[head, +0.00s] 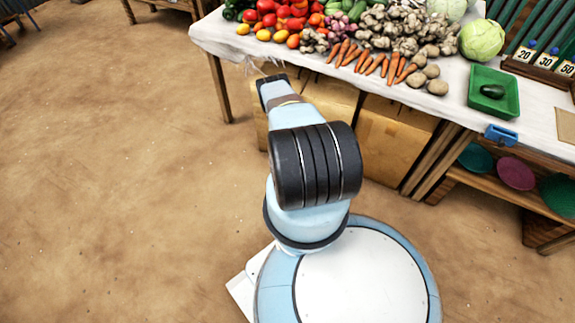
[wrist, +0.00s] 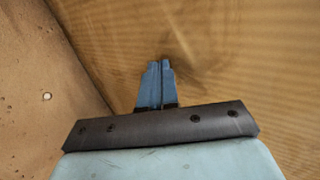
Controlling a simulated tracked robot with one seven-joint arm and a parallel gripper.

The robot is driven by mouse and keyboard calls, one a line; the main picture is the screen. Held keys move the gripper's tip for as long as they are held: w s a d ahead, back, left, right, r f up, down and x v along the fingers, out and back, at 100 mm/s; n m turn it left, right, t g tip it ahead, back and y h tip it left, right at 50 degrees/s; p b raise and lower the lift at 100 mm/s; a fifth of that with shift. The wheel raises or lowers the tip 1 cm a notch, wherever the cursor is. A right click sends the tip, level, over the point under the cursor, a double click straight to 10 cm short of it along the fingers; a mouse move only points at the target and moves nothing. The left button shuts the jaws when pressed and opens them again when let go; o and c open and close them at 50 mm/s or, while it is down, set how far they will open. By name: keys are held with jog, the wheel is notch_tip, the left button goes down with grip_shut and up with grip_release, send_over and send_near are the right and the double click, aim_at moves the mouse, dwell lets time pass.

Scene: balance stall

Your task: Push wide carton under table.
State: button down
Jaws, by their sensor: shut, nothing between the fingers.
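Brown cardboard cartons stand under the front edge of the table (head: 225,40). One carton (head: 332,97) is partly hidden behind my arm, and another carton (head: 395,140) stands to its right. I cannot tell for sure which is the wide carton. In the wrist view, my gripper (wrist: 155,66) is shut and empty, its blue fingers pointing at a broad cardboard face (wrist: 235,60). The fingertips are close to this face, but I cannot tell whether they touch it. My gripper is not clearly visible in the head view, where my arm covers that area.
Vegetables, including carrots (head: 375,64) and a cabbage (head: 482,40), cover the tabletop. A green tray (head: 493,92) and a blue clip (head: 501,134) are near its front edge. A wooden shelf with bowls (head: 516,173) stands at the right. Open dirt floor (head: 110,180) lies left.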

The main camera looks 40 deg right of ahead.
jog(key=w+d, duration=0.4)
jog(key=d, duration=0.4)
jog(key=shift+w, duration=0.4)
dwell(0.6)
jog(key=shift+s+a, duration=0.5)
jog(key=shift+a, duration=0.35)
jog(key=shift+s+a, duration=0.55)
jog(key=shift+a, duration=0.3)
jog(key=shift+s+a, duration=0.5)
jog(key=shift+a, duration=0.35)
